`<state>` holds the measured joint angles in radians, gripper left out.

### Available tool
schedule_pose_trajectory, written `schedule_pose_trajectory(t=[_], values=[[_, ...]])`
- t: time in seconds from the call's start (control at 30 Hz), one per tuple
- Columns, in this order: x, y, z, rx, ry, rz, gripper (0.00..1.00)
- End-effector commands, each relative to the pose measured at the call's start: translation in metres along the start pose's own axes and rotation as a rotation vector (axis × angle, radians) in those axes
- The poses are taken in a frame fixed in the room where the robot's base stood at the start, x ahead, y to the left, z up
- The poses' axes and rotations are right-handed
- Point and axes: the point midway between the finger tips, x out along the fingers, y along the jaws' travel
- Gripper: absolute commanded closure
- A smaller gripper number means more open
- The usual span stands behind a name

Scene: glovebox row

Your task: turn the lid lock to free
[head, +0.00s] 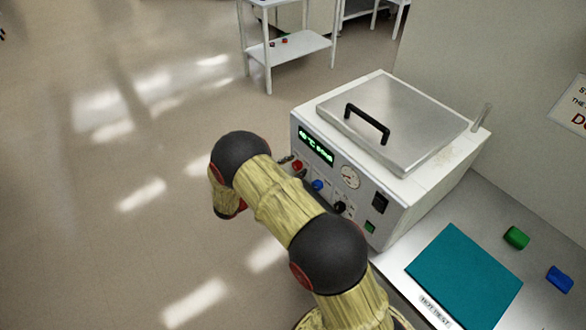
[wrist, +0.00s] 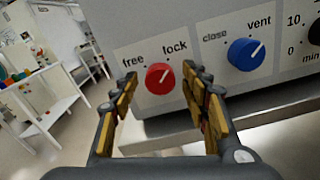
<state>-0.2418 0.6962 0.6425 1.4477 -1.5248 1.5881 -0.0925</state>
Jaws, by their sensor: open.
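The lid lock is a red knob (wrist: 159,77) on the front panel of a white bath unit, between the printed words "free" on its left and "lock" on its right. Its white pointer mark leans up and right, toward "lock". My gripper (wrist: 163,82) is open, with one finger on each side of the red knob in the wrist view. I cannot tell whether either finger touches it. In the head view the red knob (head: 298,165) shows beside my arm, which hides most of the gripper. The metal lid (head: 395,118) with a black handle is down on the unit (head: 440,185).
A blue knob (wrist: 245,54) marked "close" and "vent" is right of the red one. A black knob (head: 340,207), gauge (head: 349,176) and display (head: 316,146) share the panel. A teal mat (head: 465,275), green block (head: 516,238) and blue block (head: 559,279) lie right.

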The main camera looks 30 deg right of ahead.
Motion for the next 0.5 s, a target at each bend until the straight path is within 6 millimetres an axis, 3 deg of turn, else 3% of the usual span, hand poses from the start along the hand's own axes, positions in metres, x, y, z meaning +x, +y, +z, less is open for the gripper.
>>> schedule_pose_trajectory(t=[0.5], values=[[-0.0003, 0.0, -0.0001, 0.0, 0.0, 0.0, 0.82]])
